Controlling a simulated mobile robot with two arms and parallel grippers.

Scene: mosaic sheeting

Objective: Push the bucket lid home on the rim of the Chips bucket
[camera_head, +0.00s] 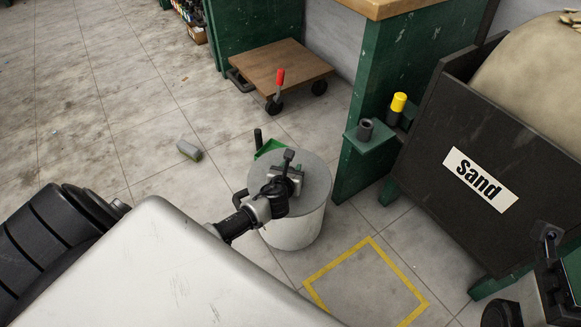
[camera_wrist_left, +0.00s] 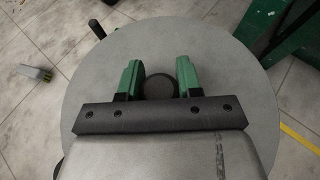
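The Chips bucket (camera_head: 292,232) is a pale round bucket on the floor; no label shows. The grey round bucket lid (camera_head: 313,180) lies on its top and also fills the left wrist view (camera_wrist_left: 235,80). I cannot tell whether the lid sits fully down on the rim. My left gripper (camera_head: 288,165) is over the lid. In the left wrist view its two green fingers (camera_wrist_left: 160,76) stand apart on either side of a dark round knob (camera_wrist_left: 160,88) at the lid's middle, with narrow gaps. Black parts of my right arm show at the right edge; its fingers are not clear.
A green dustpan (camera_head: 270,148) lies behind the bucket. A green post with a shelf (camera_head: 370,140) and the Sand bin (camera_head: 480,140) stand right. A yellow floor square (camera_head: 320,274) is empty. A wooden trolley (camera_head: 280,65) stands behind.

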